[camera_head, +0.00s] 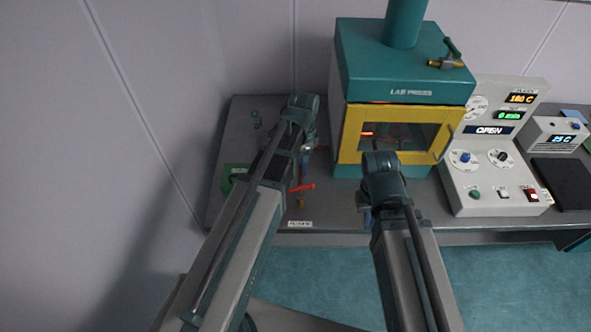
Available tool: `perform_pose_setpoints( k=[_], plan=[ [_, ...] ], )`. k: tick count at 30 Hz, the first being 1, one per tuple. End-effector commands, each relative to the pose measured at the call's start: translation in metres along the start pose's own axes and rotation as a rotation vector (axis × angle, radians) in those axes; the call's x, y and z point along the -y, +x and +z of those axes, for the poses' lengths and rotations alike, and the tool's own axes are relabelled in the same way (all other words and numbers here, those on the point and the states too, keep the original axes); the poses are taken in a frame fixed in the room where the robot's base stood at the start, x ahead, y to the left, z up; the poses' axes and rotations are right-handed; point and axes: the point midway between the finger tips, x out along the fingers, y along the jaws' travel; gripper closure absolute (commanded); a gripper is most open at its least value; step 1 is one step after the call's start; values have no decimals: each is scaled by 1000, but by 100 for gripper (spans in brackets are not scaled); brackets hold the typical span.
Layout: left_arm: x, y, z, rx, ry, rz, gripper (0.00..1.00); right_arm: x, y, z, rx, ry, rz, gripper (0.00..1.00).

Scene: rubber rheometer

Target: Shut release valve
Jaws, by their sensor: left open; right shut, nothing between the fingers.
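The release valve has a red lever handle (301,187) and a small brass part below it, near the bench's front edge. A white label (300,223) sits on the bench edge just in front of it. My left gripper (304,166) points down, open, right by the red handle; its arm hides part of the valve area, and I cannot tell whether the fingers touch the handle. My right gripper (368,217) is shut and empty in front of the press, mostly hidden by its own wrist.
The teal and yellow lab press (400,80) stands behind, with a brass valve with a green handle (448,56) on top. A control panel (492,150) reading OPEN stands to its right, then a small 25 C unit (555,136). The floor in front is clear.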

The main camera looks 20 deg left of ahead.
Motion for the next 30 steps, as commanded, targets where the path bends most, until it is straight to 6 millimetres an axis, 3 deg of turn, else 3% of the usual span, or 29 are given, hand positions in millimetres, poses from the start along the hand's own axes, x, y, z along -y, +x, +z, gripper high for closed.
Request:
perform_pose_setpoints(
  k=[8,14,30],
  plan=[
    [2,0,1,-2,9,0,55,0,0,0,0,0,0,100],
    [2,11,0,-2,8,0,55,1,11,-1,0,-2,0,100],
    [2,82,0,-2,8,0,55,8,81,-5,0,-4,1,100]
  ],
)
